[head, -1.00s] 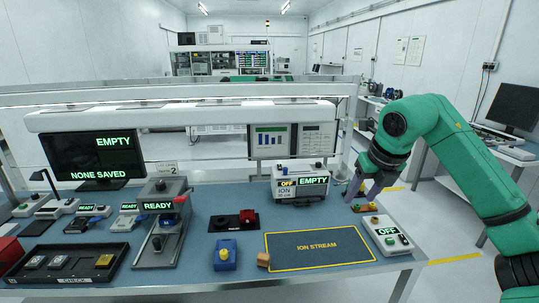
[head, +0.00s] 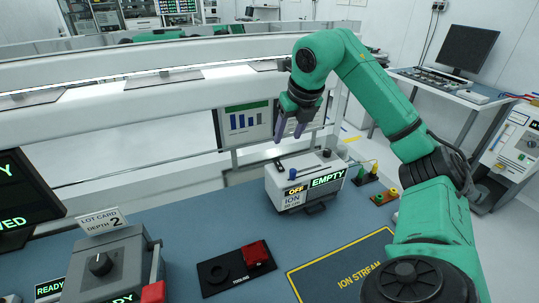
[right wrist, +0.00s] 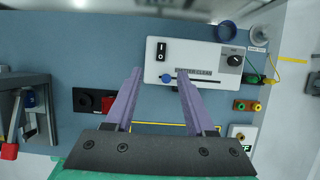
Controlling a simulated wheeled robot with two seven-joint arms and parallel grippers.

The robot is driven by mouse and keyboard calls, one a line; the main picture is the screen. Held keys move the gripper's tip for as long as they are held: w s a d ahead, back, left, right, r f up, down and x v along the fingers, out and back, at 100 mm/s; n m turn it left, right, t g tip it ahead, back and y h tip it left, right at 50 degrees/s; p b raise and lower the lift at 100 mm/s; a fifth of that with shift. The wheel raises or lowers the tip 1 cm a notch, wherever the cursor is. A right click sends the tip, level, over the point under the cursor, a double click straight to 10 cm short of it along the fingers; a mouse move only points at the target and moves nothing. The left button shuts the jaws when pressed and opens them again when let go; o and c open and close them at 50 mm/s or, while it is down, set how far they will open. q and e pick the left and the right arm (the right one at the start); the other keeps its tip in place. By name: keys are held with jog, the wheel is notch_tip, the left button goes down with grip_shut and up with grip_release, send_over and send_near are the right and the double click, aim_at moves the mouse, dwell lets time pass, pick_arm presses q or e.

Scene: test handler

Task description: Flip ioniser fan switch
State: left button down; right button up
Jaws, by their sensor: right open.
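The white ioniser fan box (head: 290,197) stands on the blue bench, its front displays reading "OFF" and "EMPTY". In the right wrist view, its top carries a black rocker switch (right wrist: 162,50) marked I and O, a blue-knobbed "emitter clean" slider (right wrist: 196,79) and a black dial (right wrist: 235,61). My right gripper (head: 290,128) is above the box, pointing down with purple fingers apart and nothing between them. In the right wrist view, the gripper (right wrist: 159,75) has its fingertips over the near edge of the box top, with the rocker beyond them. My left gripper is out of view.
A red button block (head: 255,254) sits on a black base left of the box. Green and yellow terminals (head: 384,196) are to its right. The "ION STREAM" mat (head: 345,268) lies in front. A white rail and a monitor (head: 247,122) stand behind.

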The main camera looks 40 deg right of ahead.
aim_at(279, 166)
jog(key=f, duration=0.6)
jog(key=shift+w+d, duration=0.3)
jog(key=shift+d, duration=0.1)
jog(key=x, duration=0.3)
jog(key=w+x, duration=0.1)
jog(key=x, duration=0.2)
jog(key=shift+w+r+p, duration=0.1)
jog(key=shift+r+p, duration=0.1)
jog(key=shift+p, duration=0.1)
jog(key=shift+f, duration=0.4)
grip_shut()
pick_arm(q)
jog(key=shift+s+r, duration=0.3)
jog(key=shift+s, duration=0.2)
